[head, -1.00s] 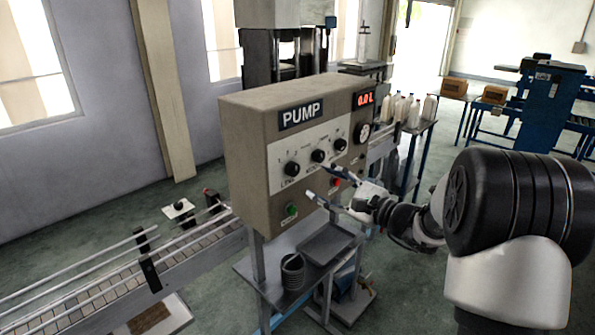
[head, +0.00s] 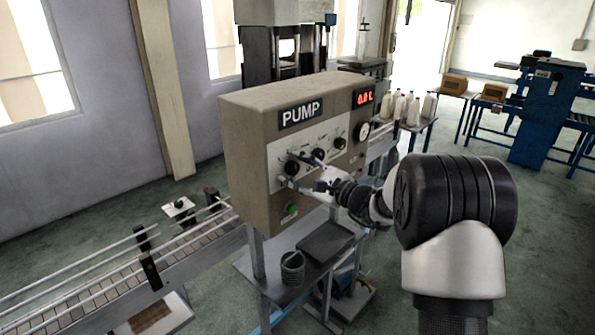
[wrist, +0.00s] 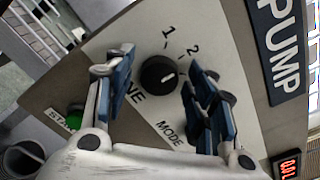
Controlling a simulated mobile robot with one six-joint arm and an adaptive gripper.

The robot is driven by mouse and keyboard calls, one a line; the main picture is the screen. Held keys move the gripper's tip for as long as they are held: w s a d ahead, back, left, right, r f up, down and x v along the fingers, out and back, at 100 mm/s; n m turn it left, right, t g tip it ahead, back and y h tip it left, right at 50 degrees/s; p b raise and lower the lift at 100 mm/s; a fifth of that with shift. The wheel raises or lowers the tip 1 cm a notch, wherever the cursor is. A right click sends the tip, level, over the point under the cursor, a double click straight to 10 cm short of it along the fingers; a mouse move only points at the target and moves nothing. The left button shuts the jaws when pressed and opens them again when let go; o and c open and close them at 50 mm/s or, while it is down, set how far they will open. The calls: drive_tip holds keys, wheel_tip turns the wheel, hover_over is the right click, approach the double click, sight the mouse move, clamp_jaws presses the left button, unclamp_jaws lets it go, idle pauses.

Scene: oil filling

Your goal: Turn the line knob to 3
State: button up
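The line knob (wrist: 158,73) is a round black dial on the pale panel, with "NE" of its label below it and the numbers 1 and 2 above and to its right in the wrist view. A small pale mark shows on its face; I cannot tell exactly which number it points to. A 3 is not visible; the right finger covers part of the panel there. My gripper (wrist: 160,88) is open, one finger on each side of the knob, with gaps visible. In the head view my gripper (head: 302,170) is at the panel's left knob (head: 292,168).
The pump box (head: 250,130) has a red display (head: 363,98) and a gauge (head: 362,131). The mode knob (wrist: 228,98) sits close behind the right finger. A green start button (head: 291,209) is below. A shelf with a tray (head: 325,240) stands under the box.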

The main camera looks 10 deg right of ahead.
drive_tip(key=c, duration=0.9)
drive_tip(key=shift+m, duration=0.4)
drive_tip(key=m, duration=0.3)
drive_tip(key=shift+m, duration=0.3)
drive_tip(key=shift+d+m+p, duration=0.1)
drive_tip(key=shift+m+p, duration=0.9)
drive_tip(key=shift+m, duration=1.2)
drive_tip(key=o, duration=1.1)
